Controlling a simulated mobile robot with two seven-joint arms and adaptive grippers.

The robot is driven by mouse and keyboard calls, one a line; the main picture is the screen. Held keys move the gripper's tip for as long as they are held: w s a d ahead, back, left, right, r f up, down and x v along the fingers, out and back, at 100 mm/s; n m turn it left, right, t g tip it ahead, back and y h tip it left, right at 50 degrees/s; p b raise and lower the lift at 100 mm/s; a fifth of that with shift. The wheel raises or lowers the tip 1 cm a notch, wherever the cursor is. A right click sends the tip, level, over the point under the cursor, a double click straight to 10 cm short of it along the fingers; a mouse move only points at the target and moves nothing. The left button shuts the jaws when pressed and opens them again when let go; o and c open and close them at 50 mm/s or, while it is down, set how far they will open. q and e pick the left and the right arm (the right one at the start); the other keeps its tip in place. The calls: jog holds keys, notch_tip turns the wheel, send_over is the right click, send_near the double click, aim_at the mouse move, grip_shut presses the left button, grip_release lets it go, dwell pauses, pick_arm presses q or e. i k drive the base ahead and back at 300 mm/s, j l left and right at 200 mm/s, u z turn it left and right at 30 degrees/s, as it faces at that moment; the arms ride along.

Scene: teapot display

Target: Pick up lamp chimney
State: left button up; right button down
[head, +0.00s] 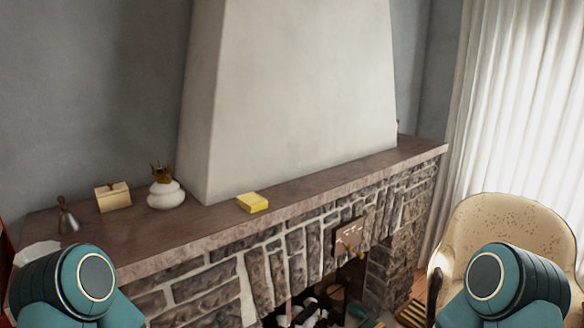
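I cannot make out a clear glass lamp chimney in the head view. A white rounded vessel with a brass-coloured top (166,194), which looks like an oil lamp base, stands upright on the left part of the mantel. No glass tube shows above its brass part. Neither of my grippers is in view. Only teal links of my arms show at the bottom left and bottom right.
The stone fireplace's mantel (310,190) holds a small bell (67,217), a cream box (113,197), a yellow block (252,203) and a white object (38,252) at the left end. A cream armchair (510,225) stands right. The mantel's right half is mostly clear.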

aim_at(293, 170)
jog(key=i+l+u, duration=0.15)
jog(key=l, duration=0.2)
jog(key=i+l+u, duration=0.3)
jog(key=l, duration=0.45)
jog(key=i+l+u, duration=0.1)
jog(key=l, duration=0.35)
jog(key=i, duration=0.1)
